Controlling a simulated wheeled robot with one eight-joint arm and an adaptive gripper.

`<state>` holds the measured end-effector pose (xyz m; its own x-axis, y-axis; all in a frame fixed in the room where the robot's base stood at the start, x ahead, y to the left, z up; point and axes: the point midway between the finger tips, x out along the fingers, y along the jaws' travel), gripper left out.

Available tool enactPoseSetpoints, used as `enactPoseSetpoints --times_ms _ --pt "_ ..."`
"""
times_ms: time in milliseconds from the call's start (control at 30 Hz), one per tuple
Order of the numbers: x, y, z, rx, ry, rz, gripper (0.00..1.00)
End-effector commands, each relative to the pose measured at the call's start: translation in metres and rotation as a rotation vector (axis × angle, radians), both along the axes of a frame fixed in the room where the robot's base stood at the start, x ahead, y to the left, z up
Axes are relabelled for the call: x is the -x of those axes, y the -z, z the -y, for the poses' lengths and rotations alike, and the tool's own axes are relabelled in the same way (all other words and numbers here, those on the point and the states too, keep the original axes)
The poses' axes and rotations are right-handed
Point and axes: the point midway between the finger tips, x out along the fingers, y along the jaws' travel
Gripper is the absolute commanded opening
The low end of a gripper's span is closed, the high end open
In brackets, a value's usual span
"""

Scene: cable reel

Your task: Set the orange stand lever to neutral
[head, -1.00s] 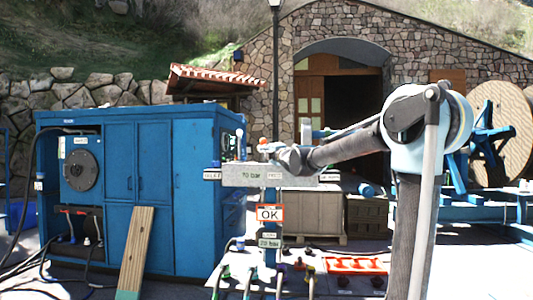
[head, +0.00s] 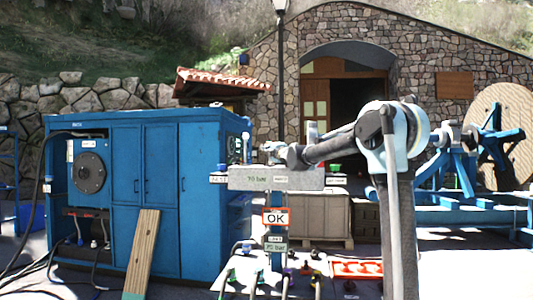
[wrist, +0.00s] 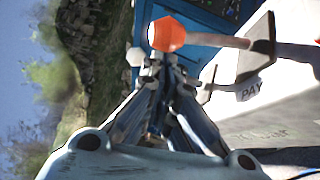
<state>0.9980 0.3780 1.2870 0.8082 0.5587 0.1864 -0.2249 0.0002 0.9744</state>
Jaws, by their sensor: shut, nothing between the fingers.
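In the wrist view an orange lever knob (wrist: 167,34) sits on a pale stem that runs to a dark slotted mount. This view is turned on its side, so the stem stands roughly upright. A white hexagonal knob (wrist: 136,56) is just beside it. My gripper (wrist: 152,62) is shut and empty, its tips close to both knobs; I cannot tell whether they touch. In the head view my gripper (head: 270,149) is just above the grey stand box (head: 245,178), and it hides most of the levers there.
An OK sign (head: 276,217) hangs below the stand box. A blue cabinet (head: 150,200) with a leaning plank (head: 142,250) is on the left. Hoses and a red tray (head: 356,269) lie below. A cable reel (head: 505,130) is at the right.

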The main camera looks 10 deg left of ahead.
Motion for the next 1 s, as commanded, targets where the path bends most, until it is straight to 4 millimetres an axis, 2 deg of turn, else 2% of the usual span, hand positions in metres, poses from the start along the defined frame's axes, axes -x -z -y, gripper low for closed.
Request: enactPoseSetpoints --times_ms 367,700,1000 --pt "-0.003 -0.003 0.0 0.0 0.0 0.0 0.0" --pt "-0.04 -0.033 0.0 -0.001 0.0 0.001 0.0" --pt "-0.044 -0.035 0.0 0.0 0.0 0.0 0.0"
